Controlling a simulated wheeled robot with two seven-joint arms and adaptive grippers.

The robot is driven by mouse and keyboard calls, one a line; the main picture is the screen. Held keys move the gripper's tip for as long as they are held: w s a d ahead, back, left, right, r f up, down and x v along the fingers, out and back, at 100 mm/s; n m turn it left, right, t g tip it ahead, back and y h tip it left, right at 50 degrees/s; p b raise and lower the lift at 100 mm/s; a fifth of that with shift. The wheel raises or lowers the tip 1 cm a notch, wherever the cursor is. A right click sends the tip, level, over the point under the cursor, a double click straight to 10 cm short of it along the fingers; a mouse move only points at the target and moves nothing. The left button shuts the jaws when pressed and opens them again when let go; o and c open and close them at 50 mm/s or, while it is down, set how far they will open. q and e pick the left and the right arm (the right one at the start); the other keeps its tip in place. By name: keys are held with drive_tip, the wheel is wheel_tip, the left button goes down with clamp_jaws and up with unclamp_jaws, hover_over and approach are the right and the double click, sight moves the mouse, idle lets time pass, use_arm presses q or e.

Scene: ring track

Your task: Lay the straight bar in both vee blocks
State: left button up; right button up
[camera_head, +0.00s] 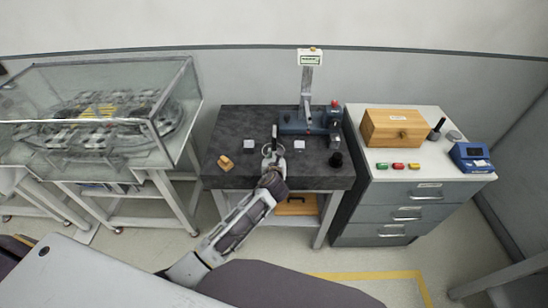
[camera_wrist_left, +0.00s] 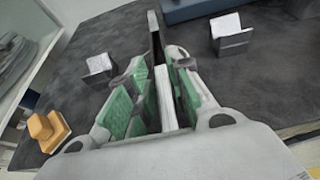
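Two small pale-topped vee blocks stand apart on the dark surface plate, the left one (camera_head: 249,145) and the right one (camera_head: 299,145). The left wrist view shows them to the left (camera_wrist_left: 99,65) and right (camera_wrist_left: 230,33) of my fingers. My left gripper (camera_head: 271,155) is between and slightly in front of them. It is shut on the straight bar (camera_head: 275,131), which points away from me. In the left wrist view the bar (camera_wrist_left: 165,98) runs between the green finger pads, with a dark far part and a pale near part. My right gripper is not in view.
The right cabinet (camera_head: 360,150) carries a wooden box (camera_head: 398,128) and a blue device (camera_head: 471,156). A glass case (camera_head: 100,105) stands left.

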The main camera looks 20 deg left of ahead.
use_arm(q)
drive_tip(key=o, duration=0.3)
drive_tip(key=shift+f, duration=0.1)
drive_tip(key=shift+s+f, duration=0.1)
drive_tip(key=shift+f, duration=0.05)
drive_tip(key=shift+v, duration=6.05)
drive_tip(key=shift+n, duration=0.3)
